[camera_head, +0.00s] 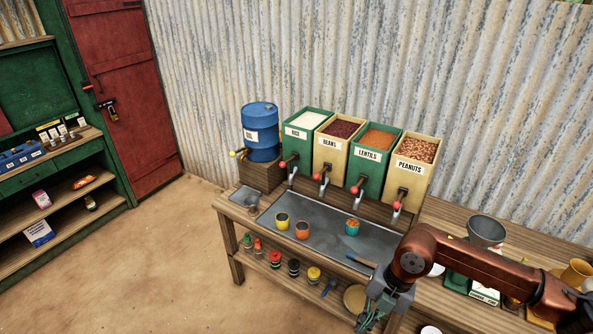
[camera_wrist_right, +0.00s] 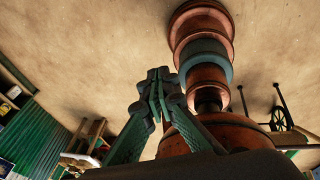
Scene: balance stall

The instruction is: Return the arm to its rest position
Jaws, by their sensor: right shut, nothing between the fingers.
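My right arm comes in from the right in the head view, copper-coloured and bent over the front right of the wooden table (camera_head: 450,213). My right gripper (camera_head: 366,322) hangs low by the table's front edge, at the bottom of the picture. In the wrist view the green fingers of the right gripper (camera_wrist_right: 158,95) meet at their tips, with nothing between them. Behind them show copper and teal parts of my own body and the sandy floor. My left gripper is in neither view.
Labelled bins, rice (camera_head: 303,121) to peanuts (camera_head: 411,160), and a blue oil drum (camera_head: 261,128) stand at the back. A metal bucket (camera_head: 486,231) is behind my arm. The floor (camera_head: 150,270) at left is clear.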

